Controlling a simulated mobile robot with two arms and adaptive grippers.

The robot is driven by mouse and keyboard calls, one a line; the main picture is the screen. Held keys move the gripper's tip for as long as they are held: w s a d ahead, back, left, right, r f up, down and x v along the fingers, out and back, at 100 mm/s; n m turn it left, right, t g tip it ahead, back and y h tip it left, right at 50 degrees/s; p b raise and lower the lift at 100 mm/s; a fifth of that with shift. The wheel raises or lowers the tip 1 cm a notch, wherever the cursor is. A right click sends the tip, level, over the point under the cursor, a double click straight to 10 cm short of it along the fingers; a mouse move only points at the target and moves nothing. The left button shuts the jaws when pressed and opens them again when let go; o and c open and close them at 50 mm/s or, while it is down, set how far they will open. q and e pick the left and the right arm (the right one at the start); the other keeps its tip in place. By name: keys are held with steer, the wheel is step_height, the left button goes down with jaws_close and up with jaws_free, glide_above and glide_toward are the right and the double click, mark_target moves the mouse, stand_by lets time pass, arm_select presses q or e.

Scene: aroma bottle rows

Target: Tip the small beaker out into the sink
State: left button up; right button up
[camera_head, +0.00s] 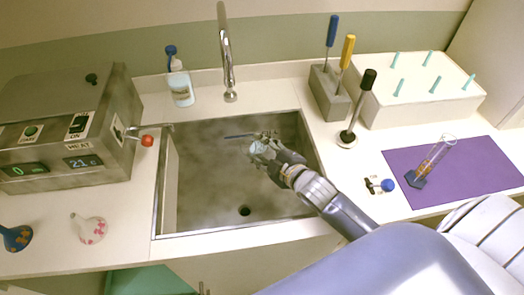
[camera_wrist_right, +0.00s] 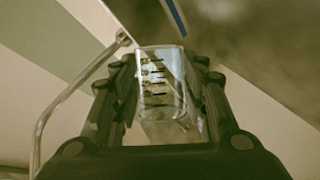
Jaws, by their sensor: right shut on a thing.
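The small clear beaker (camera_head: 258,149) is held over the sink (camera_head: 195,185) by my right gripper (camera_head: 268,148). In the right wrist view the beaker (camera_wrist_right: 160,85) stands between the two dark fingers, its dark graduation marks facing the camera. It looks tilted in the head view, but I cannot tell how far. Whether it holds any liquid is not clear. The round drain (camera_head: 244,210) lies in the basin floor below and left of the gripper. My left gripper is out of view.
A tall faucet (camera_head: 226,55) stands behind the sink. A thin dark blue rod (camera_head: 238,136) shows beside the beaker. A grey block (camera_head: 330,95) with screwdrivers, a black-handled plunger-like tool (camera_head: 362,100) and a purple mat (camera_head: 465,175) lie right. A heater box (camera_head: 60,125) stands left.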

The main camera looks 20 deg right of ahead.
mark_target(256, 147)
steer(key=shift+r+n+t+h+b, duration=0.35)
steer(key=shift+n+b, duration=0.45)
steer(key=shift+b, duration=0.45)
steer(key=shift+r, duration=0.25)
steer(key=shift+a+r+n+t+h, duration=0.15)
steer(key=shift+r+n+t+h, duration=0.1)
steer(key=shift+n, duration=0.35)
steer(key=shift+s+a+r+n, duration=0.1)
steer(key=shift+s+a+n, duration=0.05)
steer(key=shift+a+n, duration=0.15)
steer(key=shift+s+a+r+n+t, duration=0.15)
steer(key=shift+a+n+t, duration=0.15)
steer(key=shift+n, duration=0.1)
steer(key=shift+r, duration=0.1)
steer(key=shift+a+b, duration=0.1)
steer(key=shift+b, duration=0.2)
steer(key=shift+a+r+n+t+h, duration=0.1)
steer(key=shift+r+n+t+h, duration=0.25)
steer(key=shift+n, duration=0.35)
